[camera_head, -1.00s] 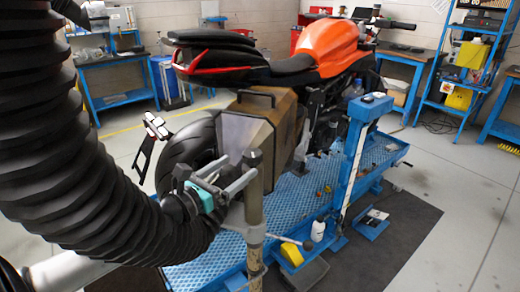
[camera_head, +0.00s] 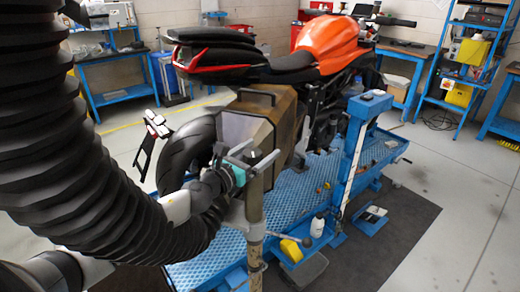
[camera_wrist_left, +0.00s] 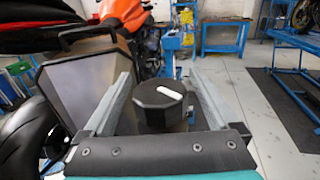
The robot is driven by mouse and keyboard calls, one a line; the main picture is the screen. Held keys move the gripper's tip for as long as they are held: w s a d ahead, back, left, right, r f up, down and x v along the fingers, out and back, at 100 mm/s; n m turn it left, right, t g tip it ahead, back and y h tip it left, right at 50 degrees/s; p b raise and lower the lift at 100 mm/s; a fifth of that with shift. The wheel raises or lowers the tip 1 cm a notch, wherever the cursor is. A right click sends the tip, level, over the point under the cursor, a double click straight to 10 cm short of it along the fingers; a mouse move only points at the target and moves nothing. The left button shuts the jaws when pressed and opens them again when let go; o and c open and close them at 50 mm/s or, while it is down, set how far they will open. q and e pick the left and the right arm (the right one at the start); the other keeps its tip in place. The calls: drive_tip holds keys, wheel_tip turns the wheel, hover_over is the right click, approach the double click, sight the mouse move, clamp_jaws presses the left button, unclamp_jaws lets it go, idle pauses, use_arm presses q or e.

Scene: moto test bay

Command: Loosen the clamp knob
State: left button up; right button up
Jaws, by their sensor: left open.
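The clamp knob (camera_wrist_left: 160,104) is black and faceted with a white mark on top. In the left wrist view it stands between the two grey fingers of my left gripper (camera_wrist_left: 160,76). The fingers are apart, with a gap visible on each side of the knob. In the head view my left gripper (camera_head: 264,150) reaches from the left across the top of a brownish post (camera_head: 254,205). The knob is hard to make out there among the fingers. My right gripper is not in view.
The orange and black motorcycle (camera_head: 325,50) stands on a blue lift platform (camera_head: 200,277), its metal side case (camera_head: 240,130) close behind my gripper. A blue upright (camera_head: 352,150) stands to the right. A white bottle (camera_head: 317,227) stands low near it. The floor at right is largely open.

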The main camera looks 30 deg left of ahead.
use_arm(q)
drive_tip(key=shift+w, duration=0.25)
drive_tip(key=c, duration=1.4)
